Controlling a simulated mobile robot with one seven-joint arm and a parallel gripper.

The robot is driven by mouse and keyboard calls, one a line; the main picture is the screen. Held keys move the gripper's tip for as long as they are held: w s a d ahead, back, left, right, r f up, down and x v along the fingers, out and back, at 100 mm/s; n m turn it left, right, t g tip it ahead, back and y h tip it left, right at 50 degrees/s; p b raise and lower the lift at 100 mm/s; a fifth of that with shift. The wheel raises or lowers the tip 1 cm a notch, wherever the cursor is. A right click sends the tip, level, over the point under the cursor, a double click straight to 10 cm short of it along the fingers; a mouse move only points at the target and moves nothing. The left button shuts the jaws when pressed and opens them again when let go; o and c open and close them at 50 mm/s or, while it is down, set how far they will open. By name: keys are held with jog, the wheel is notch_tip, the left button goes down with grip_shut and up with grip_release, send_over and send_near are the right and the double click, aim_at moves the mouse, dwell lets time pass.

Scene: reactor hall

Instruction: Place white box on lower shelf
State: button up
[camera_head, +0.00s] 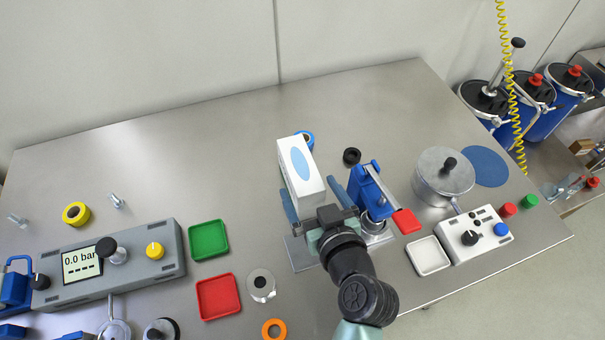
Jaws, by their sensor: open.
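The fingers are open; I cannot tell whether either touches the box. The gripper hides part of the box's near end. At the right edge, a low metal shelf surface (562,172) shows beneath a higher one (594,62), partly cut off by the picture.
Close right of my gripper stands a blue device (367,190) with a red handle. A pot (443,172) and a white control box (474,236) are farther right. Green (208,240) and red (218,297) trays lie left. The table's back middle is clear. Blue canisters (530,92) stand beyond its right edge.

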aim_at(300, 166)
jog(key=x, duration=0.3)
jog(key=shift+w, duration=0.2)
jog(key=shift+d+p+x, duration=0.15)
jog(key=shift+p+x, duration=0.35)
jog(key=shift+x, duration=0.9)
jog(key=shift+d+p+x, duration=0.1)
jog(key=shift+p+x, duration=0.35)
jog(key=shift+x, duration=0.95)
jog(key=shift+f, duration=0.15)
grip_shut()
jog(key=shift+w, duration=0.1)
